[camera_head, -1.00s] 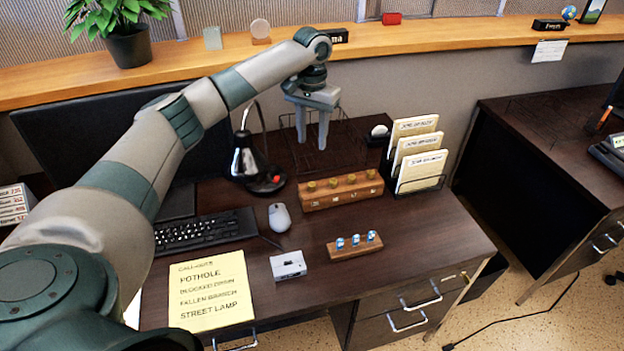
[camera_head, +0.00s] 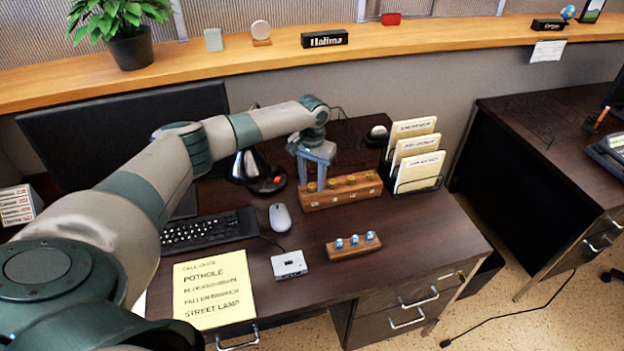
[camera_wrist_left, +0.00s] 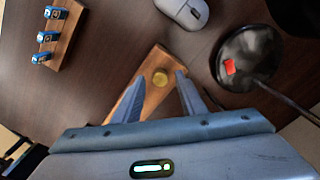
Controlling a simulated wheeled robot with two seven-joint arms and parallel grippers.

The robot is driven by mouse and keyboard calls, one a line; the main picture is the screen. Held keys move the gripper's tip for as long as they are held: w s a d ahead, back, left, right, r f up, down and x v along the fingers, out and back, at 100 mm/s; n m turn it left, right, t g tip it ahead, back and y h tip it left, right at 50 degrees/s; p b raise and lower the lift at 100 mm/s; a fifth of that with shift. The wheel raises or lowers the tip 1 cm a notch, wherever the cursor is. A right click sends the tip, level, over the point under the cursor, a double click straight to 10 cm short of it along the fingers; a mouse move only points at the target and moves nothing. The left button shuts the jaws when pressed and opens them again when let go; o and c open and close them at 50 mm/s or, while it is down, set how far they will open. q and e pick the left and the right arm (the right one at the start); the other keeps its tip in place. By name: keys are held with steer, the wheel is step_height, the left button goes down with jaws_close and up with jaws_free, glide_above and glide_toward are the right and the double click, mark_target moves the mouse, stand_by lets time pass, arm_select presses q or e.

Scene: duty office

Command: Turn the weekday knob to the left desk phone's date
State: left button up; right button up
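A wooden block (camera_head: 368,195) with several brass knobs in a row lies on the dark desk. Which one is the weekday knob I cannot tell, as the labels are too small to read. My left gripper (camera_head: 317,186) points down at the block's left end. In the left wrist view its open fingers (camera_wrist_left: 160,77) stand on both sides of one brass knob (camera_wrist_left: 159,79), with gaps visible. I cannot make out a left desk phone or its date. A dark phone (camera_head: 612,150) is partly cut off on the right desk. My right gripper is not in view.
A black round base with a red button (camera_head: 268,185) stands left of the block; a file rack (camera_head: 418,187) stands right. In front are a mouse (camera_head: 280,217), a small grey box (camera_head: 289,264) and a wooden holder with blue-topped pieces (camera_head: 353,245). The desk's front right is clear.

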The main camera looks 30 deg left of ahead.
arm_select(q)
steer(key=shift+f, duration=0.4)
jaws_close()
steer(key=shift+r+m, duration=0.1)
steer(key=shift+m, duration=0.3)
steer(key=m+p, duration=0.1)
steer(key=m, duration=0.2)
steer(key=m+p, duration=0.1)
steer(key=m, duration=0.4)
stand_by(0.4)
